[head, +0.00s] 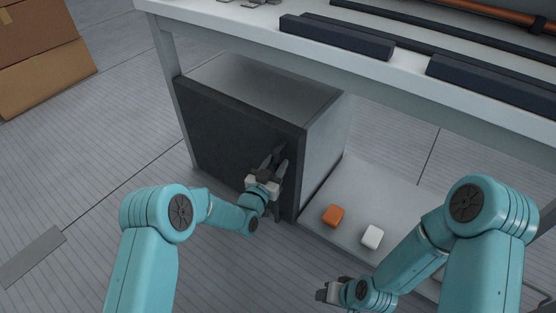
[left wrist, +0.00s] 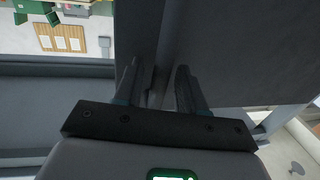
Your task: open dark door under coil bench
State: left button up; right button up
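The dark door (head: 225,135) is the front of a grey cabinet (head: 325,140) under the white coil bench (head: 400,82). It looks shut, flush with the cabinet. My left gripper (head: 276,160) is at the door's right part, close to its free-looking right edge. In the left wrist view its fingers (left wrist: 160,82) stand apart with a gap between them, and the dark panel (left wrist: 245,50) fills the right side. A dark bar shows below the gripper in the head view; whether the fingers surround a handle is unclear. My right gripper (head: 328,293) is low at the front, away from the door.
An orange block (head: 333,215) and a white block (head: 372,237) lie on the low shelf (head: 385,195) right of the cabinet. Dark bars (head: 335,37) lie on the bench top. Cardboard boxes (head: 40,50) stand at the far left. The floor before the door is clear except for my arm.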

pick_arm(q)
jog(key=shift+w+d+f, duration=0.15)
jog(key=shift+w, duration=0.2)
jog(key=shift+s+r, duration=0.1)
jog(key=shift+r, duration=0.1)
jog(key=shift+f, duration=0.1)
grip_shut()
